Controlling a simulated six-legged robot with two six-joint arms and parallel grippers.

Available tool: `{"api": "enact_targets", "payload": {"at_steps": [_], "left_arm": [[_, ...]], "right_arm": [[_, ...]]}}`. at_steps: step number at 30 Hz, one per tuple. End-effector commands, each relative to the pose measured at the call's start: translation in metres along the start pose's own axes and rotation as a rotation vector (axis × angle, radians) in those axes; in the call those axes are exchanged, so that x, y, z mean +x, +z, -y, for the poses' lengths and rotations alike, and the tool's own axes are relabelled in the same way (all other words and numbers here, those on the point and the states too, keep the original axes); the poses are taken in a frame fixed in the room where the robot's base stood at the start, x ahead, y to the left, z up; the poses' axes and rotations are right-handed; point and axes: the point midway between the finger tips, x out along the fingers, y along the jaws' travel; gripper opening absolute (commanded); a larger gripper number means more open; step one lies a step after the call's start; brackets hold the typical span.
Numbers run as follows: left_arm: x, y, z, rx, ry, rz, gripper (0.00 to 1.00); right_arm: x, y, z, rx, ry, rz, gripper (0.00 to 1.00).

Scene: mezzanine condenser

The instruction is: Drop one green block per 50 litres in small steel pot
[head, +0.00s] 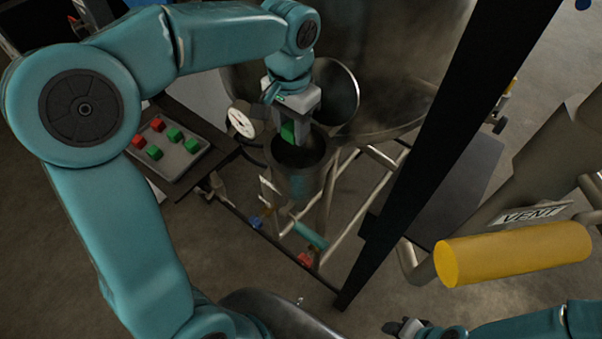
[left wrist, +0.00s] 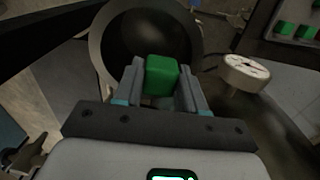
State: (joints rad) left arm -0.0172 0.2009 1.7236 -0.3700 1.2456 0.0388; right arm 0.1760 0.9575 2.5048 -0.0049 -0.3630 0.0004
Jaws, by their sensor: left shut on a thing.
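My left gripper (head: 292,128) is shut on a green block (head: 288,133) above the mouth of the small steel pot (head: 296,186). In the left wrist view the green block (left wrist: 161,75) sits between the fingers, with the pot's round rim (left wrist: 102,50) behind it. The pot's inside is dark, so I cannot tell what lies in it. A tray (head: 172,172) at the left holds red and green blocks, such as a green one (head: 192,145). A white dial gauge (head: 240,123) stands left of the pot; its reading is too small to tell. My right gripper (head: 405,327) is at the bottom edge, its jaws unclear.
A large steel vessel (head: 395,60) stands behind the pot. A dark post (head: 430,150) slants down right of it. Pipes with a yellow cylinder (head: 515,254) and a VENT label (head: 532,214) are at the right. Valves with blue and red handles sit low below the pot.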

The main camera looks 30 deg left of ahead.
Motion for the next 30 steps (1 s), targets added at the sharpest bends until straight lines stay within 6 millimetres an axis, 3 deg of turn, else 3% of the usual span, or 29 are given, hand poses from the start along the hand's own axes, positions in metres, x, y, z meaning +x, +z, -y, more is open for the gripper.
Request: {"api": "enact_targets", "payload": {"at_steps": [1, 3, 12, 13, 15, 30], "left_arm": [[0.0121, -0.0001, -0.0001, -0.001, 0.000, 0.000, 0.10], [0.0168, -0.0003, -0.0004, -0.001, 0.000, 0.000, 0.10], [0.0172, -0.0014, -0.0025, -0.001, 0.000, 0.000, 0.10], [0.0172, -0.0014, -0.0027, -0.001, 0.000, 0.000, 0.47], [0.0172, -0.0014, -0.0028, -0.001, 0.000, 0.000, 0.69], [0.0167, -0.0014, -0.0009, -0.003, -0.004, -0.002, 0.70]], "right_arm": [[0.0107, -0.0002, -0.0038, 0.000, 0.000, 0.000, 0.43], [0.0144, -0.0002, -0.0052, 0.000, 0.000, 0.000, 0.43], [0.0141, -0.0003, -0.0051, 0.000, 0.000, 0.000, 0.43], [0.0141, -0.0003, -0.0051, 0.000, 0.000, 0.000, 0.43], [0.0141, -0.0004, -0.0051, 0.000, 0.000, 0.000, 0.43], [0.0141, -0.0004, -0.0051, 0.000, 0.000, 0.000, 0.43]]}}
